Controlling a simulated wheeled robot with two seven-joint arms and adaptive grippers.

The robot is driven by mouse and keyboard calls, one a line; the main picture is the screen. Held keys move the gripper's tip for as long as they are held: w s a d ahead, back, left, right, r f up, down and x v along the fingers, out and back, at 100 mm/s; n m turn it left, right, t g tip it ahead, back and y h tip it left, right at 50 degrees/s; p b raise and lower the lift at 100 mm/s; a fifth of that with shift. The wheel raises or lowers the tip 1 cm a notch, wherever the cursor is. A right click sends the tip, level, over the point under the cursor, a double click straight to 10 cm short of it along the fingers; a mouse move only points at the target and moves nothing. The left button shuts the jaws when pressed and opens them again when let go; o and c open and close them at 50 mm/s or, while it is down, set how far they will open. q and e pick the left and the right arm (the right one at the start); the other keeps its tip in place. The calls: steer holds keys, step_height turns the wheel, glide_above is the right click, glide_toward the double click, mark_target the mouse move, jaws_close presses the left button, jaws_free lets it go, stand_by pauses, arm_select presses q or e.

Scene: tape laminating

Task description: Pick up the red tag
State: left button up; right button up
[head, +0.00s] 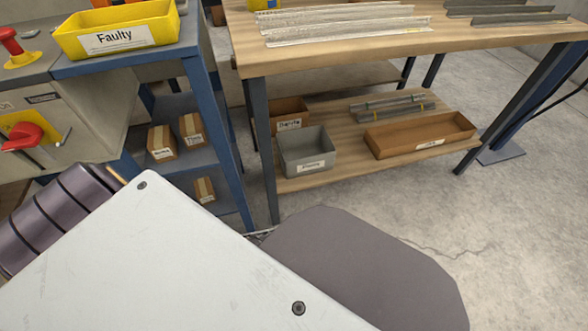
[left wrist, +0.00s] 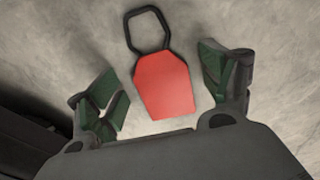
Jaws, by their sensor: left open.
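The red tag (left wrist: 162,86) lies on the grey concrete floor in the left wrist view, with a dark loop (left wrist: 148,28) at its top end. My left gripper (left wrist: 165,85) is open, with one green-padded finger on each side of the tag in the picture. The fingers look apart from the tag; its height above the floor is hard to tell. The tag's lower end comes close to the edge of my gripper body. In the head view neither the tag nor my grippers' fingers show.
A wooden workbench (head: 345,52) with metal strips on top stands ahead. Its lower shelf holds a grey bin (head: 306,155) and a brown tray (head: 420,138). A yellow bin labelled Faulty (head: 118,30) stands on a blue shelf unit at left. Concrete floor (head: 510,240) is clear at right.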

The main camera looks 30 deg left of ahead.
arm_select(q)
steer(key=shift+c, duration=0.3)
steer(key=c, duration=1)
arm_select(e)
steer(key=shift+r, duration=0.2)
arm_select(q)
steer(key=shift+r, duration=0.2)
arm_select(e)
steer(key=shift+f, duration=0.1)
arm_select(q)
steer(key=shift+r+p, duration=0.65)
steer(key=shift+r, duration=0.15)
step_height(320, 180, up, 5)
steer(key=p, duration=0.3)
step_height(320, 180, up, 4)
steer(key=p, duration=0.2)
steer(key=shift+f+p, duration=0.25)
steer(key=shift+p, duration=0.05)
arm_select(e)
step_height(320, 180, up, 7)
steer(key=d+h, duration=0.1)
steer(key=shift+s+g, duration=0.15)
steer(key=shift+g, duration=0.25)
